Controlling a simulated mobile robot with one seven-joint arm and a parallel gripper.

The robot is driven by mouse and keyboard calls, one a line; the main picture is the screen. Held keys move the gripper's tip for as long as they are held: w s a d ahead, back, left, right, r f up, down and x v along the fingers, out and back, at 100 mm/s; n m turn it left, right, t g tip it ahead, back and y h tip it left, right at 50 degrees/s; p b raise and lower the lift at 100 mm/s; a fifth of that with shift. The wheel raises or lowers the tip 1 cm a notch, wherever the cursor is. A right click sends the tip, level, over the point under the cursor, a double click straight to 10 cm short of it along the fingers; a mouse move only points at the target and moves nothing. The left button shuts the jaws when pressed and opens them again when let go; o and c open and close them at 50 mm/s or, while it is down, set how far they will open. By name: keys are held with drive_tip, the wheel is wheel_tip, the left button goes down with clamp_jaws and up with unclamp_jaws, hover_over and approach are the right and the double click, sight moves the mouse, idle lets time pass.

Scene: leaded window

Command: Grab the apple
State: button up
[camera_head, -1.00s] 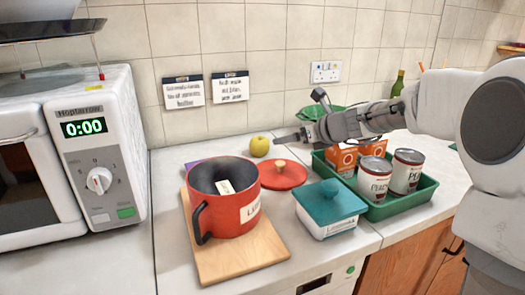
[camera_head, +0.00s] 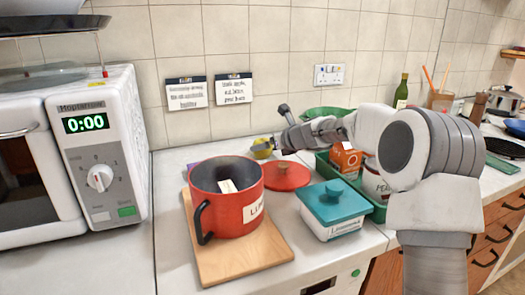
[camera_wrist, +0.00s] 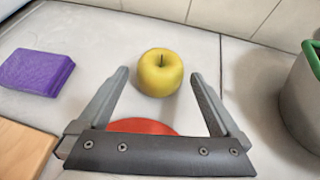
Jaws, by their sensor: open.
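The yellow apple (camera_wrist: 160,73) sits on the light worktop near the tiled wall. In the wrist view it lies just beyond my fingertips, centred between them. My gripper (camera_wrist: 158,82) is open and empty, with one finger towards each side of the apple. In the head view my gripper (camera_head: 275,143) reaches in from the right at the apple (camera_head: 261,148), partly covering it. I cannot tell the exact gap between fingertips and apple.
A red pot (camera_head: 228,205) stands on a wooden board (camera_head: 265,249). A red lid (camera_wrist: 142,127) lies under my gripper. A purple sponge (camera_wrist: 37,72) is left of the apple.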

drive_tip(key=shift+x, duration=1.2)
drive_tip(key=shift+r, duration=0.1)
drive_tip(key=c, duration=1.3)
